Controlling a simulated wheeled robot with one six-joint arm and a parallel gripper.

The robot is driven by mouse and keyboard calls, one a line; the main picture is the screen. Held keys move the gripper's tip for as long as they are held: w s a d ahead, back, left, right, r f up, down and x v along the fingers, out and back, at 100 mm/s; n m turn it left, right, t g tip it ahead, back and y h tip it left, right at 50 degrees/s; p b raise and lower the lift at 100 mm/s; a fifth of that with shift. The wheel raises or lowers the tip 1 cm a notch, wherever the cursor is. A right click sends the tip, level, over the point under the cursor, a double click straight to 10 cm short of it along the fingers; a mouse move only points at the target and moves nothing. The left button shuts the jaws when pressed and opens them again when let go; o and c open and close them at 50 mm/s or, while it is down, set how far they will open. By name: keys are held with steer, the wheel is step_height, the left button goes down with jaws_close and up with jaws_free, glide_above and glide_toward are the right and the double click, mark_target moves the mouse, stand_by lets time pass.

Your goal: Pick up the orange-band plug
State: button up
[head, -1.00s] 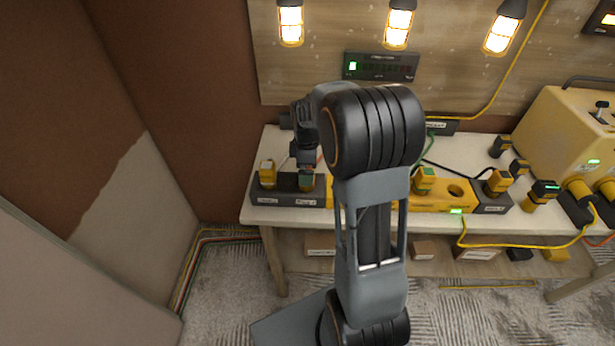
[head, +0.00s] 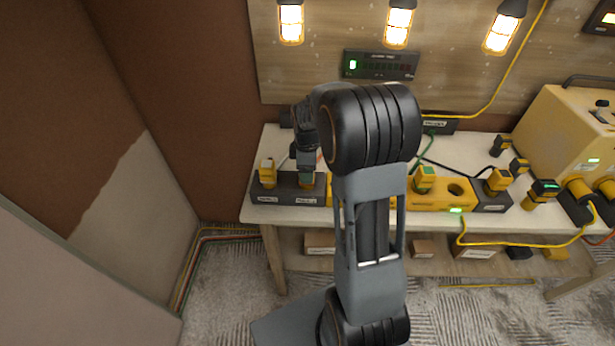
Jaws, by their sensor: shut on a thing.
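My gripper (head: 306,170) is at the left end of the table, over the dark socket block. It is shut on a yellow plug (head: 306,183) standing upright at that block. The plug's upper part is hidden by the jaws, and its band colour is too small to tell. A second yellow plug (head: 268,172) stands in the block to its left, apart from my gripper. A plug with a green top (head: 424,178) sits in the yellow strip, and another yellow plug (head: 498,180) stands in the dark block at its right end. No orange band shows clearly on any plug.
My arm covers the middle of the white table (head: 385,222). Loose dark-and-yellow plugs (head: 541,193) lie at the right beside a large yellow unit (head: 560,130). An empty round hole (head: 455,190) shows in the yellow strip. Cables cross the table; lamps hang above.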

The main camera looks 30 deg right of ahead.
steer(key=shift+r, duration=0.5)
step_height(320, 180, up, 2)
steer(key=shift+r, duration=0.15)
steer(key=s+a+r+b, duration=0.2)
steer(key=s+a+r, duration=0.5)
steer(key=s, duration=0.5)
steer(key=shift+r, duration=1.35)
steer(key=shift+s+d, duration=0.15)
